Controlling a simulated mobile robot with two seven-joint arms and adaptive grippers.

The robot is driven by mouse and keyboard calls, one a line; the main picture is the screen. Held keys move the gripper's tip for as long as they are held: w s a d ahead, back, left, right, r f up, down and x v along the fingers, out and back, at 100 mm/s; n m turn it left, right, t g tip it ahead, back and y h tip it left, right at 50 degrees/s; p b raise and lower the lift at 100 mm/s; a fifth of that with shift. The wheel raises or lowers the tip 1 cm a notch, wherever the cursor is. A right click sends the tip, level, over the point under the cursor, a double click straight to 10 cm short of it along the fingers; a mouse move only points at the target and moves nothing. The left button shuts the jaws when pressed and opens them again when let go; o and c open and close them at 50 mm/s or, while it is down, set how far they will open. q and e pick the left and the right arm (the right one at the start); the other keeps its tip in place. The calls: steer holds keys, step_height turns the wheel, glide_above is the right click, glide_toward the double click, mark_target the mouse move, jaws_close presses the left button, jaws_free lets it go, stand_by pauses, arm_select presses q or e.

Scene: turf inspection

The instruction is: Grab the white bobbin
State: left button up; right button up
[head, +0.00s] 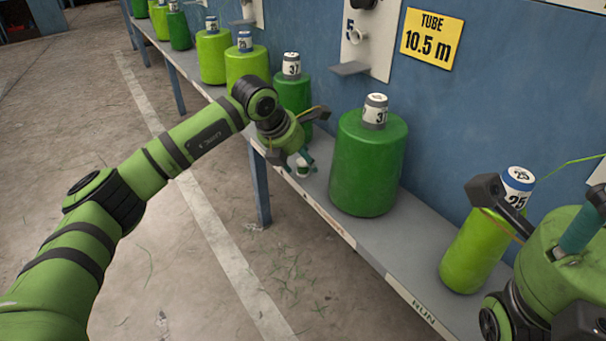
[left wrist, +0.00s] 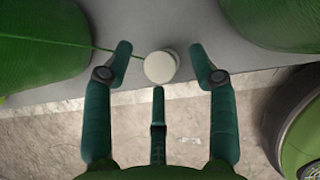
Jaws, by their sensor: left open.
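The white bobbin (head: 303,170) is small and stands near the front edge of the grey shelf, between two dark green spools. In the left wrist view its round pale top (left wrist: 160,67) sits between the fingers. My left gripper (head: 299,161) is open around it, with one teal finger on each side and a third finger nearer the camera (left wrist: 160,58). Gaps show between the fingers and the bobbin. The fingers partly hide it in the head view. My right gripper (head: 580,230) is at the right edge, mostly cut off, and its fingertips are not clear.
The grey shelf (head: 400,245) runs along a blue wall. A big dark green spool (head: 366,165) stands right of the bobbin, another (head: 291,92) behind left. A light green spool (head: 474,248) stands by my right arm. A green strand (left wrist: 55,48) crosses toward the bobbin.

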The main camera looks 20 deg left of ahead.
arm_select(q)
steer(key=shift+w+d+f, duration=0.1)
steer(key=shift+w+f, duration=0.05)
steer(key=shift+f, duration=0.1)
steer(key=c, duration=1)
steer(key=shift+o, duration=0.2)
steer(key=shift+r, duration=0.15)
